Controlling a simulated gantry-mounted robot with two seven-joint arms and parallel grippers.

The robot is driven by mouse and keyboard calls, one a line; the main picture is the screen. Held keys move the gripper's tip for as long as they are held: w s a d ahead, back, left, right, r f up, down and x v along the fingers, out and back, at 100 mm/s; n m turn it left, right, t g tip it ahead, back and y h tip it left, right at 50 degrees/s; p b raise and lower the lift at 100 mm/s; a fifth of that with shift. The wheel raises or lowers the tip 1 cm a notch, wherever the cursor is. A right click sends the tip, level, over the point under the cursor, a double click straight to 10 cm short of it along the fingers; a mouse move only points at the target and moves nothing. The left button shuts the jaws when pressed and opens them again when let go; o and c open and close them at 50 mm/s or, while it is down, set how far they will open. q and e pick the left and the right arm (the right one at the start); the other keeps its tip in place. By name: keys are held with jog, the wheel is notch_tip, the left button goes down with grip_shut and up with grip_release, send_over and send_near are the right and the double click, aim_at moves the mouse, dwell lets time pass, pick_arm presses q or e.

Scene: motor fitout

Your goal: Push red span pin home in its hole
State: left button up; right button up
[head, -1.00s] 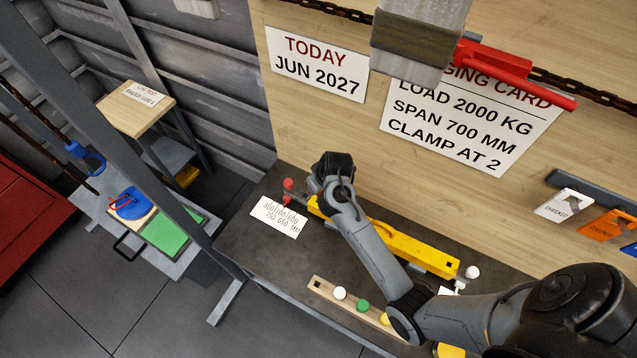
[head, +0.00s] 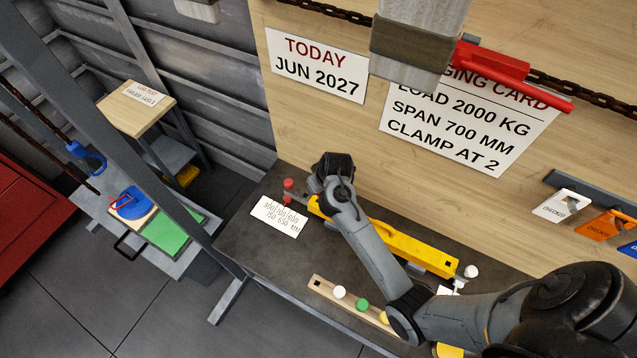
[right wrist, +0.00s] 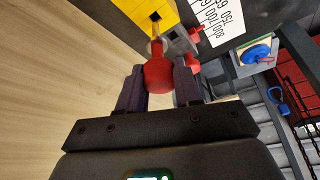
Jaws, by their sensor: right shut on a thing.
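The red span pin (right wrist: 158,74) is between the two dark fingers of my right gripper (right wrist: 159,82), which is shut on its red head. Its pale shank points at the yellow beam (right wrist: 137,14), close to a dark square hole (right wrist: 155,16) near the beam's end. I cannot tell how far the shank is in the hole. In the head view, the yellow beam (head: 412,251) lies on the dark bench, and my right arm hides the pin and the gripper's fingers. My left gripper is not in view.
Red-topped pieces (head: 288,184) stand beyond the beam's left end, next to a white number card (head: 279,216). A wooden strip (head: 326,289) with white, green and yellow knobs lies at the bench front. A white knob (head: 471,271) is by the beam's right end.

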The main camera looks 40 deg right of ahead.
jog(key=shift+p, duration=0.35)
jog(key=shift+f, duration=0.35)
dwell(0.6)
jog(key=shift+f+b, duration=0.75)
jog(key=shift+f, duration=0.05)
jog(key=shift+f+b, duration=0.55)
jog(key=shift+f, duration=0.4)
jog(key=shift+f+b, duration=0.3)
jog(key=shift+f, duration=0.2)
jog(key=o, duration=1.1)
jog(key=shift+o, duration=0.2)
